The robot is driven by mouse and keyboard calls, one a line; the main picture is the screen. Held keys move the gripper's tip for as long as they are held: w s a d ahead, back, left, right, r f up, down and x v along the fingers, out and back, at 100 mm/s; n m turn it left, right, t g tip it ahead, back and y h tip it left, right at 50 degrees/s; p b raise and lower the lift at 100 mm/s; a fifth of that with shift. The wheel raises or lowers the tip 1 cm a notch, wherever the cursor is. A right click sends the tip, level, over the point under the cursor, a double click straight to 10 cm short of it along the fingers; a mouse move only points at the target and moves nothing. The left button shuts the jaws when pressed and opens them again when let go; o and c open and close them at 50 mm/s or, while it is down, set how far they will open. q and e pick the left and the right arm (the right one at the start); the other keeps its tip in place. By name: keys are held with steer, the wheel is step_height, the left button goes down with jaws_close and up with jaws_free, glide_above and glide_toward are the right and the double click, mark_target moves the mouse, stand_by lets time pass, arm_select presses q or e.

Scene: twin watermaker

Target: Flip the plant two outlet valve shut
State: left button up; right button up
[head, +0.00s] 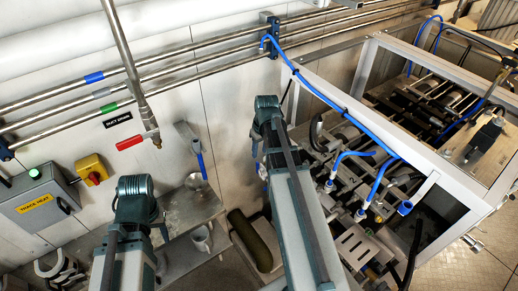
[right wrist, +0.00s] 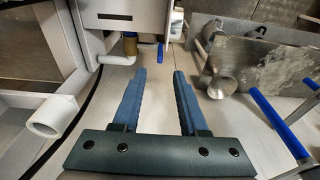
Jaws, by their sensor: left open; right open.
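No label marks plant two's outlet valve, so I cannot tell which it is. In the right wrist view, a small blue lever end (right wrist: 160,52) beside a brass fitting (right wrist: 130,46) lies beyond the gap between my right fingers. My right gripper (right wrist: 158,72) is open and empty, apart from that lever. A longer blue lever (right wrist: 278,123) is at the right. Blue pieces (head: 355,155) show on the framed plant. My right gripper is mostly hidden there by its arm. My left gripper cannot be made out.
A grey control box (head: 38,203) and yellow switch (head: 92,168) are at left. The framed machine (head: 365,65) fills the right. A white pipe elbow (right wrist: 55,115) stands left of my right gripper.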

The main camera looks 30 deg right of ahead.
arm_select(q)
step_height(320, 180, up, 3)
steer(key=shift+r+p, duration=0.15)
steer(key=shift+p, duration=0.9)
arm_select(e)
steer(key=r, duration=0.3)
steer(key=shift+s+r, duration=0.15)
steer(key=shift+s, duration=0.1)
arm_select(q)
step_height(320, 180, down, 19)
steer(key=b, duration=1.8)
steer(key=shift+b, duration=0.4)
arm_select(e)
steer(key=s+a+f+n, duration=0.1)
steer(key=s+a+f, duration=0.3)
steer(key=a, duration=0.6)
steer(key=s+a+f+n+g+h, duration=0.1)
steer(key=s+a+f, duration=0.4)
steer(key=a+f, duration=0.3)
steer(key=s+a+f+n, duration=0.1)
steer(key=s+a+f, duration=0.3)
steer(key=a+f, duration=0.3)
steer(key=a, duration=0.5)
steer(key=shift+s+a+g, duration=0.2)
steer(key=shift+s+g, duration=0.2)
